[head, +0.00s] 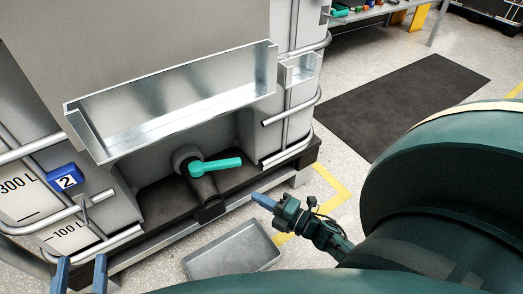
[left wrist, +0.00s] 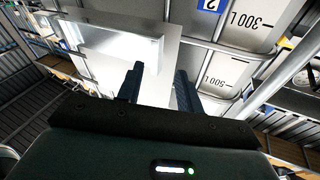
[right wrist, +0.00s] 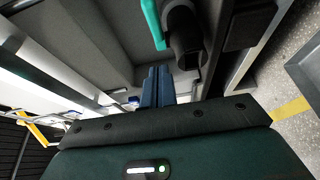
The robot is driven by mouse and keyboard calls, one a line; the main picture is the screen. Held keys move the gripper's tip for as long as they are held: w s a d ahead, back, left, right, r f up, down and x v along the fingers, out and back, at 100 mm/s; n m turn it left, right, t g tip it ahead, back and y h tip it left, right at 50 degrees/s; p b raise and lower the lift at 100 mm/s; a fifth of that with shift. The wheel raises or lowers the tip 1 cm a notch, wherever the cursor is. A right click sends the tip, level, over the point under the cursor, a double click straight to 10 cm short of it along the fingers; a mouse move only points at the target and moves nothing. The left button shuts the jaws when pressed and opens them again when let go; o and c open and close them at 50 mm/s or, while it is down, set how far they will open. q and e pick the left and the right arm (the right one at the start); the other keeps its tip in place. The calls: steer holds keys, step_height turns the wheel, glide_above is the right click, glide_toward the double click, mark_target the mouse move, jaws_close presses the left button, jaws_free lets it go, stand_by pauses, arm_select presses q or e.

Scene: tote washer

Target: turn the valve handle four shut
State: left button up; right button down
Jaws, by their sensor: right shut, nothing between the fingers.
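A teal valve handle (head: 216,165) sits on a dark outlet valve (head: 186,158) low on the tank front, below a metal trough. The handle points right, across the downward spout. No number shows on the handle. The right wrist view shows the handle (right wrist: 152,24) and the dark spout (right wrist: 186,45) ahead. My right gripper (head: 256,196) is shut and empty, right of the handle and apart from it; its fingers (right wrist: 157,72) are together. My left gripper (head: 81,260) is open and empty at the lower left; its fingers (left wrist: 158,72) are spread apart.
The metal trough (head: 180,100) overhangs the valve. A blue sign with a 2 (head: 65,178) is on the tank at the left. A grey tray (head: 232,257) lies on the floor below the valve. A dark mat (head: 400,105) lies on the floor at the right.

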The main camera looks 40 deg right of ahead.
mark_target(236, 161)
steer(key=b+x, duration=0.1)
steer(key=x, duration=0.2)
steer(key=d+b+x, duration=0.1)
steer(key=x, duration=0.3)
steer(key=d+x, duration=0.1)
steer(key=x, duration=0.2)
steer(key=shift+w+a+f+b, duration=0.15)
steer(key=shift+w+b, duration=0.25)
steer(key=shift+w, duration=0.2)
arm_select(q)
steer(key=shift+w+d+n+h, duration=0.1)
steer(key=shift+d+n+h, duration=0.15)
steer(key=shift+n+h, duration=0.05)
arm_select(e)
steer(key=shift+w+d, duration=0.25)
steer(key=shift+w, duration=0.25)
